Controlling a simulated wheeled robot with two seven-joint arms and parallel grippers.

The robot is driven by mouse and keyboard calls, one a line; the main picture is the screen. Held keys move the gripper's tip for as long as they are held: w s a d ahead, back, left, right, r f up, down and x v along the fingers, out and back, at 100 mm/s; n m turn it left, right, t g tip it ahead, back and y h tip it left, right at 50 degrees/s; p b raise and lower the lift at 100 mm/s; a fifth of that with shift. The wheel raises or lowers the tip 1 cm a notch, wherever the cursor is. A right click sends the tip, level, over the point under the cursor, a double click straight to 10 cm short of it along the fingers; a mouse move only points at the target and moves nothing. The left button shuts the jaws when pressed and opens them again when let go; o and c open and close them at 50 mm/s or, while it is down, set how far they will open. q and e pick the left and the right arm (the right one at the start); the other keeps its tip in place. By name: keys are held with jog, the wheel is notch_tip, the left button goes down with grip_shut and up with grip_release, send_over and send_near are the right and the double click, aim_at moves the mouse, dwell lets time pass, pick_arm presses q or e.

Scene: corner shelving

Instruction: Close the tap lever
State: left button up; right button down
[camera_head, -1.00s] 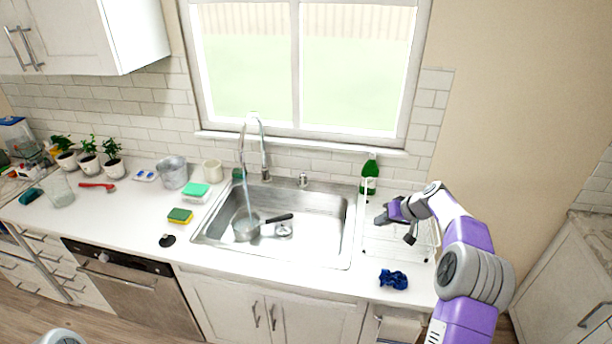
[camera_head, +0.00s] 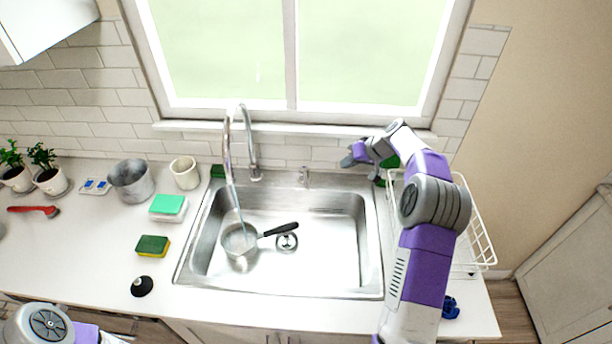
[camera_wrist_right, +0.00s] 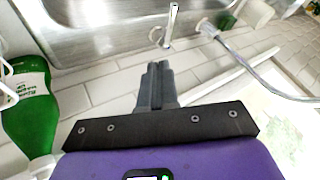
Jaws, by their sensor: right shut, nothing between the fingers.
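The chrome tap (camera_head: 250,150) arches over the sink, and a stream of water (camera_head: 236,205) runs from its spout into a pan (camera_head: 239,240). The tap also shows in the right wrist view (camera_wrist_right: 255,68). My right gripper (camera_head: 350,160) is shut and empty, beyond the sink's back right corner and well to the right of the tap. In the right wrist view its closed fingers (camera_wrist_right: 155,70) point towards a small chrome fitting (camera_wrist_right: 170,25). My left forearm shows at lower left, its gripper out of view.
The small chrome fitting (camera_head: 304,176) stands between the tap and my right gripper. A green bottle (camera_wrist_right: 28,105) is beside the gripper, partly hidden by my arm in the head view. A white rack (camera_head: 478,225) stands right of the sink (camera_head: 375,240). The window sill runs behind.

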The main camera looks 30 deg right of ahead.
aim_at(306, 179)
pick_arm(q)
notch_tip(306, 179, down, 6)
jog(key=b, duration=0.5)
jog(key=shift+w+f+b, duration=0.15)
jog(key=shift+f+b, duration=0.05)
jog(key=shift+b, duration=0.15)
pick_arm(e)
jog(key=s+a+x, duration=0.1)
jog(key=s+x, duration=0.1)
jog(key=x, duration=1.4)
jog(key=shift+a+f, duration=0.35)
jog(key=shift+f, duration=0.15)
